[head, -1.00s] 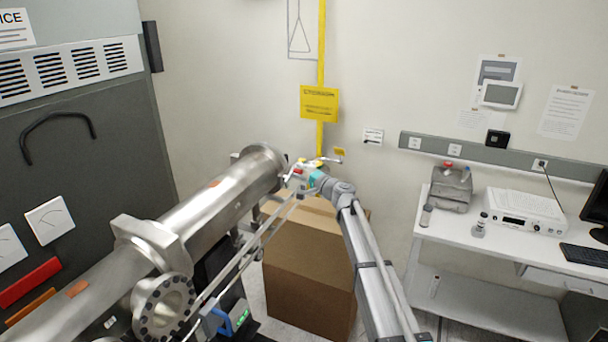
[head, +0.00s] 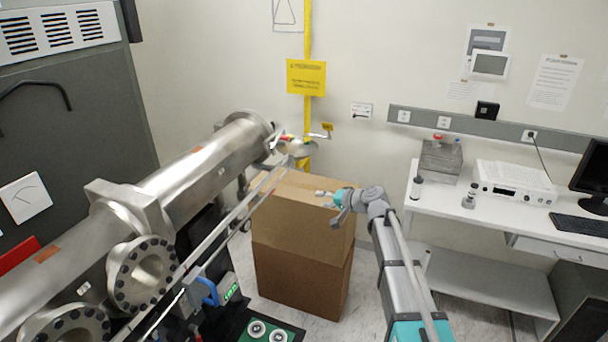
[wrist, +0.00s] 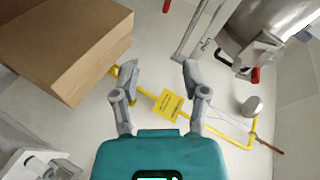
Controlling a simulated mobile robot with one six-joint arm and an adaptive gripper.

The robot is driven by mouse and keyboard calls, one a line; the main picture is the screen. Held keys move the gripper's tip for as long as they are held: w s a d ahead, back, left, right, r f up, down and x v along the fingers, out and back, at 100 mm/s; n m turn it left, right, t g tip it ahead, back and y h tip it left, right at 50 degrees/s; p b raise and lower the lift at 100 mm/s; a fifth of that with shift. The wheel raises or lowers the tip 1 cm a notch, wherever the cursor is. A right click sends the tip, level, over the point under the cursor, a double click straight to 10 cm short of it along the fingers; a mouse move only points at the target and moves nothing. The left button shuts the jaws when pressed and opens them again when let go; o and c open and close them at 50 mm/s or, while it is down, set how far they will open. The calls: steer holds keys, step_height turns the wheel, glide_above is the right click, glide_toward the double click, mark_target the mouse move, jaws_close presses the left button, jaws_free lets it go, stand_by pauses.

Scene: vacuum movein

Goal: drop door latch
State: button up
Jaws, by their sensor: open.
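The steel chamber (head: 205,165) runs from the lower left to an end near the wall. At that end small metal latch parts with a red tip (head: 285,138) stick out; whether the latch is up or dropped is too small to tell. In the wrist view the chamber end (wrist: 275,22) is at the top right, with a bracket-like latch part (wrist: 246,55) and red tip below it. My gripper (head: 328,205) is open and empty, apart from the latch and to its lower right, over the box. Its spread fingers also show in the wrist view (wrist: 161,68).
A tall cardboard box (head: 300,235) stands below the gripper. Long metal rails (head: 215,245) run beside the chamber. A yellow pipe with a yellow sign (head: 306,77) is on the wall. A white desk (head: 455,215) with instruments stands right. Floor shows between box and desk.

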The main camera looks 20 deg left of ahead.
steer(key=s+d+f+g+h+b, duration=0.1)
steer(key=s+d+f+h+b, duration=0.3)
steer(key=s+d+f, duration=0.4)
steer(key=s+d+f+g+h+b, duration=0.2)
steer(key=s+d+f+h+b, duration=0.2)
steer(key=s+d+f, duration=0.5)
steer(key=s+d+f+g+h+b, duration=0.1)
steer(key=s+d+f+h+b, duration=0.3)
steer(key=d, duration=1.5)
steer(key=s+f+b, duration=0.3)
steer(key=s+f, duration=0.2)
steer(key=f, duration=0.2)
steer(key=shift+g+h, duration=0.3)
steer(key=shift+g, duration=0.1)
steer(key=shift+f, duration=0.1)
